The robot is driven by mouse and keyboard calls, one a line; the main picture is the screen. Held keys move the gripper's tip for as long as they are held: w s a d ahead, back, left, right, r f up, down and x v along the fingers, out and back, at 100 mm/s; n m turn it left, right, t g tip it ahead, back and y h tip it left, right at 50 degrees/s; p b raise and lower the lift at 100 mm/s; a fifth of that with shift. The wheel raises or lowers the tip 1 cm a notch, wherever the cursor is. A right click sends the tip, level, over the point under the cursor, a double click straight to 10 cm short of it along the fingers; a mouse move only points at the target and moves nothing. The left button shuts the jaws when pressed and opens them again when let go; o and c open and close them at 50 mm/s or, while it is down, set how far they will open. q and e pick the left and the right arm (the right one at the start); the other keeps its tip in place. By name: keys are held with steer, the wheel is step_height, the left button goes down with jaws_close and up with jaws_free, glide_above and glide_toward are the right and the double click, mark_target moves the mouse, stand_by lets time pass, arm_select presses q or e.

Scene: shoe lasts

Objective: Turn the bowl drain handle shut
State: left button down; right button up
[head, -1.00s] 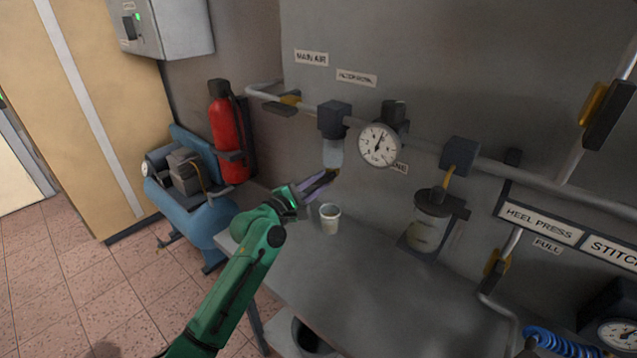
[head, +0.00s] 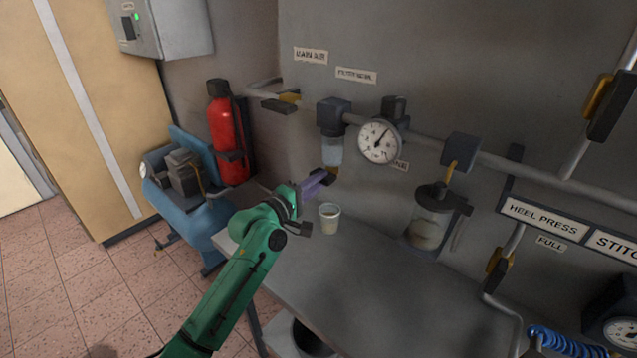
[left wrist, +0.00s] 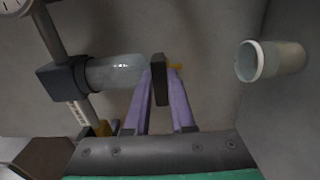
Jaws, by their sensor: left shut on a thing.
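The clear filter bowl (head: 332,150) hangs under a dark regulator block on the wall pipe. In the left wrist view the bowl (left wrist: 115,72) lies sideways, with the dark drain handle (left wrist: 159,82) at its end and a bit of brass beyond it. The handle's bar lies across the bowl's axis there. My left gripper (head: 322,178) is at the bottom of the bowl, its purple fingers either side of the handle and shut on it. In the head view the gripper mostly hides the handle. My right gripper is not in view.
A white cup (head: 330,218) stands on the grey bench (head: 390,285) just below and right of the gripper. A pressure gauge (head: 379,141) is right of the bowl. A red extinguisher (head: 227,135) and blue compressor (head: 190,200) stand to the left.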

arm_select(q)
steer(key=shift+f, duration=0.1)
steer(key=c, duration=0.8)
jaws_free()
steer(key=shift+o, duration=0.2)
steer(key=shift+s+a, duration=0.1)
steer(key=b+v, duration=0.3)
steer(key=v, duration=1.1)
steer(key=shift+s+a, duration=0.1)
steer(key=shift+s, duration=0.05)
